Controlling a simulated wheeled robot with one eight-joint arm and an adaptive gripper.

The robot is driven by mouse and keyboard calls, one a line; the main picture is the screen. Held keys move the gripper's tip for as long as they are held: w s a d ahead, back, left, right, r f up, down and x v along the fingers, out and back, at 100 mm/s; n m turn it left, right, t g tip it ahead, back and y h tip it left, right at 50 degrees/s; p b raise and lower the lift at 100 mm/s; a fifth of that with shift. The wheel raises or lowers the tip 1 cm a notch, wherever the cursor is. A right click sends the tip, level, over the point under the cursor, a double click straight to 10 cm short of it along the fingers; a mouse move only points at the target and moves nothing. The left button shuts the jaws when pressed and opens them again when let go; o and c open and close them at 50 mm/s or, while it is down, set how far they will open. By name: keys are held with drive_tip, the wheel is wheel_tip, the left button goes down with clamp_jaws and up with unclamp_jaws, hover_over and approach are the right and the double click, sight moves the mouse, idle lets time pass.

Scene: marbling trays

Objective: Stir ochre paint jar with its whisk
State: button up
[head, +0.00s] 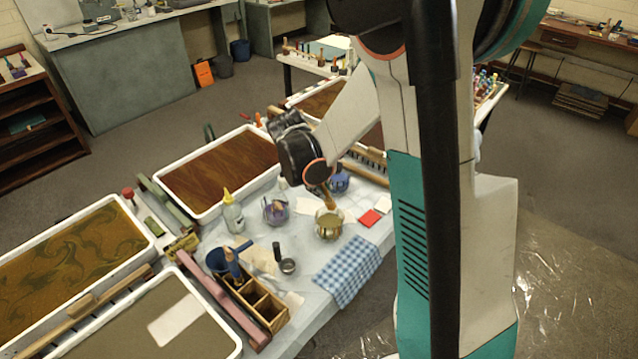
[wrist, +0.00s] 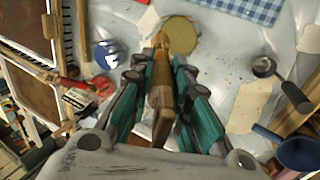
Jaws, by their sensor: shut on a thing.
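The ochre paint jar (head: 328,226) stands on the pale worktable, a clear jar with ochre paint in it. In the wrist view its round ochre top (wrist: 184,38) shows just beyond my fingertips. My gripper (head: 322,188) is above the jar, pointing down. It is shut on the whisk, whose brown wooden handle (wrist: 159,98) runs between the teal fingers (wrist: 160,70) in the wrist view.
A purple-tinted jar (head: 275,211) and a blue jar (head: 339,181) stand close by. A red card (head: 370,218) lies to the right. A blue checked cloth (head: 347,273) lies in front.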

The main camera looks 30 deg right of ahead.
drive_tip(key=shift+f+b, duration=3.8)
drive_tip(key=shift+f, duration=1.2)
